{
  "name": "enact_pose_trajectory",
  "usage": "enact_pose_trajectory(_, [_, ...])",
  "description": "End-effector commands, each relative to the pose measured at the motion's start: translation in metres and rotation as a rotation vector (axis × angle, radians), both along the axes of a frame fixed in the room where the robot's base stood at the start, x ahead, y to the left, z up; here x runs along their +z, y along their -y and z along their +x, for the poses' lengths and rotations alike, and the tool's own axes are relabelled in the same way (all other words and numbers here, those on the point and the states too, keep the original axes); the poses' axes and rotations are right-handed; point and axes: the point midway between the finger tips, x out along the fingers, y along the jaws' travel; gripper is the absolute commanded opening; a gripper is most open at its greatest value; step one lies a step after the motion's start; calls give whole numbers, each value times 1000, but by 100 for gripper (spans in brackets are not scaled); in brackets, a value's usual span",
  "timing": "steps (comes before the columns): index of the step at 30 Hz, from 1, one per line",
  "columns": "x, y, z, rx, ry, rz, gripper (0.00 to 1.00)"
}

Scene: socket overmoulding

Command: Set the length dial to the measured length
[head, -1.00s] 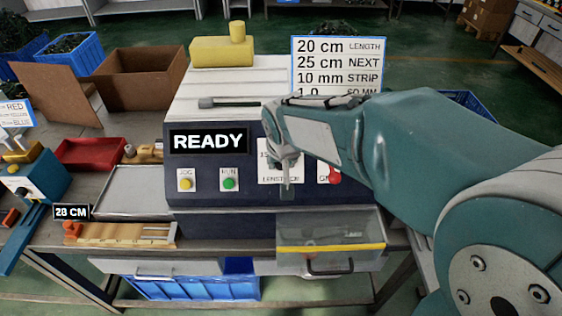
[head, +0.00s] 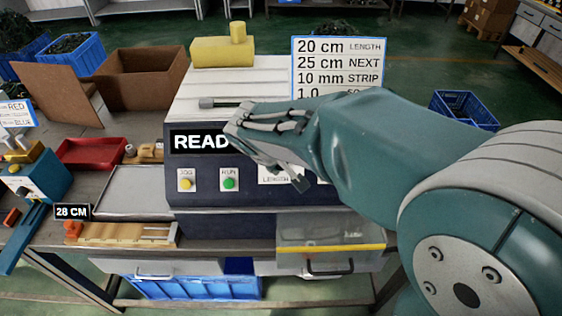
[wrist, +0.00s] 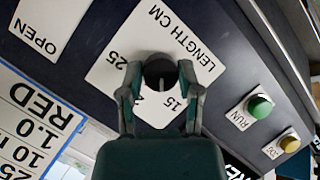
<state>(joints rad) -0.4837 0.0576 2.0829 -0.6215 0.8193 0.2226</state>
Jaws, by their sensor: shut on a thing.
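The length dial is a black knob (wrist: 160,70) with a white pointer line, on a white LENGTH CM plate (wrist: 195,48). In the wrist view the marks 25 and 15 show beside it, and the pointer points down toward my gripper's palm, between those marks. My gripper (wrist: 160,78) is shut on the knob, one finger on each side. In the head view my gripper (head: 301,185) is in front of the plate and the wrist hides the knob.
A sign (head: 337,66) reads 20 cm LENGTH, 25 cm NEXT, 10 mm STRIP. My wrist partly covers the READY display (head: 198,142). The yellow JOG button (head: 186,184) and green RUN button (head: 229,184) are left of the dial. A clear-fronted drawer (head: 330,235) is below.

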Motion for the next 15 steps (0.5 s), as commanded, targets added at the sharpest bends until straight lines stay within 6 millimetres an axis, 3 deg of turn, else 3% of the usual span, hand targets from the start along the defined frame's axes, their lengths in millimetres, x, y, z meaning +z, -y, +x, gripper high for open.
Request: enact_pose_trajectory(15, [-4, -1, -2, 206, -15, -221, 0])
